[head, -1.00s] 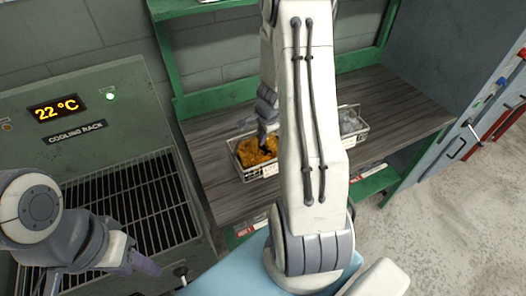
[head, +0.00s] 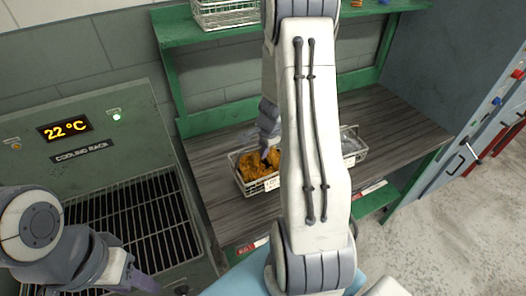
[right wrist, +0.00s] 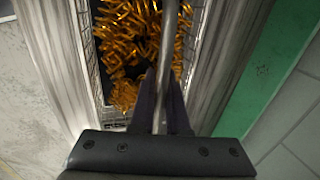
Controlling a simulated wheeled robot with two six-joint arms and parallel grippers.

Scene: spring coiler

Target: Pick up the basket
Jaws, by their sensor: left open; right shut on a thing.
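The wire basket (head: 249,189) stands on the wooden shelf of the green bench, left of my right arm. It holds orange-gold coiled springs (head: 254,166). In the right wrist view the basket's wire side (right wrist: 97,70) and springs (right wrist: 128,40) show beyond my right gripper (right wrist: 163,95), which is shut on a metal bar, seemingly the basket's handle, running over the springs. In the head view my right arm hides part of the basket. My left gripper (head: 143,284) is open and empty, low at the left in front of the cooling rack, partly out of clear view.
The cooling rack (head: 130,222) with its dark grille and 22 °C display (head: 66,128) is at the left. Another wire basket with grey contents (head: 349,144) stands right of my arm on the bench (head: 395,125). A further basket (head: 226,14) sits on the upper shelf.

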